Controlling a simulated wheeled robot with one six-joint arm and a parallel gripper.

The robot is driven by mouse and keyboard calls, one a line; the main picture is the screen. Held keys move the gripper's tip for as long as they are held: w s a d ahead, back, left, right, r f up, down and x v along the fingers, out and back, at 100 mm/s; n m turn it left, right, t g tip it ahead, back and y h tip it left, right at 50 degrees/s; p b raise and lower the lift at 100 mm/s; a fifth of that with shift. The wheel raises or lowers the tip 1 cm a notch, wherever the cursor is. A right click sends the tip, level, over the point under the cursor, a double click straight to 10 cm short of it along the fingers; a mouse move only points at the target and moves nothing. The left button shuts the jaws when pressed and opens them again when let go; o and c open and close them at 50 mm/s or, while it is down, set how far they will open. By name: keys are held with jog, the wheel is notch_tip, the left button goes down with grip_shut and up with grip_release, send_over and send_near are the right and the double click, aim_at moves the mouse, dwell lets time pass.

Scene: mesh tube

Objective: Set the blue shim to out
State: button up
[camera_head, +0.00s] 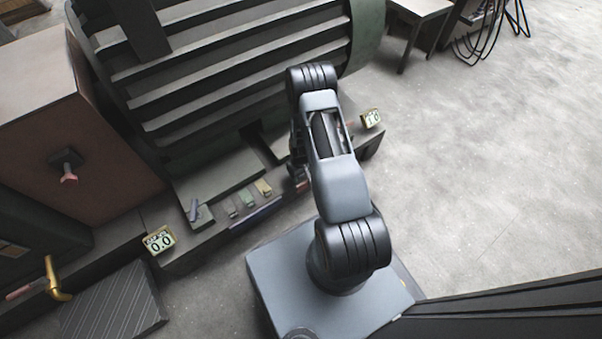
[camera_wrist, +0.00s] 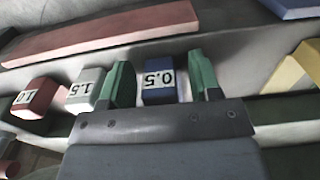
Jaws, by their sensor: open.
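The blue shim (camera_wrist: 158,92), a small block with a white label reading 0.5 upside down, shows in the wrist view. My gripper (camera_wrist: 159,72) is open, with one green finger on each side of this shim. I cannot tell whether either finger touches it. In the head view my arm hides the gripper's fingers, and I cannot make out the blue shim there.
In the wrist view a white shim (camera_wrist: 86,88) labelled 1.5 and a red shim (camera_wrist: 37,98) lie left, a yellow block (camera_wrist: 300,68) right. A long red bar (camera_wrist: 100,35) lies behind.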

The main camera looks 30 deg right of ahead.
notch_tip(320, 180, up, 14)
jog(key=p, duration=0.5)
jog(key=shift+p, duration=0.3)
jog(key=shift+f, duration=0.1)
jog(key=a+r+t+p, duration=0.15)
jog(key=r+p, duration=0.55)
jog(key=r, duration=1)
jog(key=a+r+p, duration=0.3)
jog(key=r+p, duration=0.5)
jog(key=r, duration=0.9)
jog(key=s+a+r+p, duration=0.2)
jog(key=s+r+p, duration=0.2)
jog(key=r, duration=0.6)
jog(key=s+a+r+t+p, duration=0.1)
jog(key=s+r+p, duration=0.4)
jog(key=r, duration=0.6)
jog(key=s+a+r+m+t+p, duration=0.1)
jog(key=s+a+r+p, duration=0.1)
jog(key=s+r+p, duration=0.2)
notch_tip(320, 180, up, 7)
jog(key=p, duration=0.3)
jog(key=shift+s+a, duration=0.3)
jog(key=shift+a, duration=0.1)
